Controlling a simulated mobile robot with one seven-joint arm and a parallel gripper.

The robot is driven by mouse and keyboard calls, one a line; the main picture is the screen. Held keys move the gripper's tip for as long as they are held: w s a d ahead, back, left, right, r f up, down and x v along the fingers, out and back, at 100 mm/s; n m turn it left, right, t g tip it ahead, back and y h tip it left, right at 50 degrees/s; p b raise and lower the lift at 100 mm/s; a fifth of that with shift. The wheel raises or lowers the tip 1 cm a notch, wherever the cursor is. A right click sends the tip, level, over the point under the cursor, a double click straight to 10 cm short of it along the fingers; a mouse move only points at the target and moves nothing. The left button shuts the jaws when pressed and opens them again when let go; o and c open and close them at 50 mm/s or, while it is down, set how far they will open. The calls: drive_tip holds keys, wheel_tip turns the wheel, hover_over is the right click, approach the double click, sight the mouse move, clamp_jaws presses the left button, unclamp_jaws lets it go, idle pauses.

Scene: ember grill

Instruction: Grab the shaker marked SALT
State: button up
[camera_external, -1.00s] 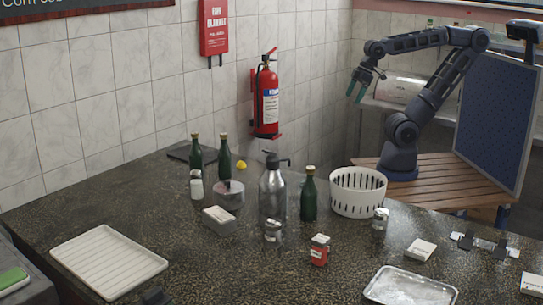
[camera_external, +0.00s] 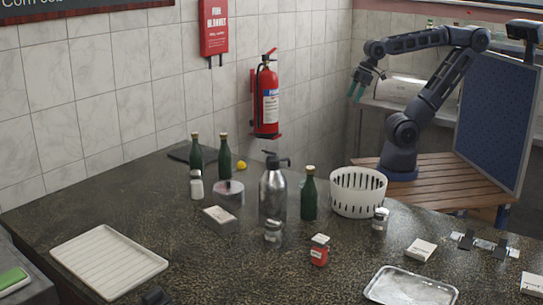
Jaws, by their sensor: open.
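Several small shakers stand on the dark speckled counter (camera_external: 210,265). One with white contents (camera_external: 197,188) is at the left, by the green bottles. A clear one with a pale label (camera_external: 273,232) stands in front of the metal pump bottle. Another clear one (camera_external: 380,219) stands by the white basket. The lettering is too small to read, so I cannot tell which is marked SALT. My gripper (camera_external: 357,89) is open and empty, raised high behind the counter, apart from all shakers.
The metal pump bottle (camera_external: 272,190) and a green bottle (camera_external: 309,195) stand mid-counter. The slotted white basket (camera_external: 358,191) is at the back right. A white tray (camera_external: 108,262) lies left and a metal tray (camera_external: 410,287) front right. The front middle is clear.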

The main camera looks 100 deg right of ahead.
wheel_tip(320, 180, up, 6)
drive_tip(key=w+a+r, duration=0.4)
drive_tip(key=w, duration=0.5)
drive_tip(key=w+a+r, duration=0.4)
drive_tip(key=w, duration=0.4)
drive_tip(key=w+a+r, duration=0.2)
drive_tip(key=w+a, duration=0.9)
drive_tip(key=w, duration=0.1)
hover_over(274, 236)
drive_tip(key=s+d, duration=0.2)
drive_tip(key=s, duration=0.2)
wheel_tip(274, 236, down, 11)
drive_tip(key=f, duration=2.1)
drive_tip(key=shift+s+d+f, duration=0.1)
drive_tip(key=shift+d+f, duration=0.25)
drive_tip(key=shift+f, duration=0.05)
drive_tip(key=x, duration=1)
drive_tip(key=shift+a+f, duration=0.15)
drive_tip(key=shift+f, duration=0.25)
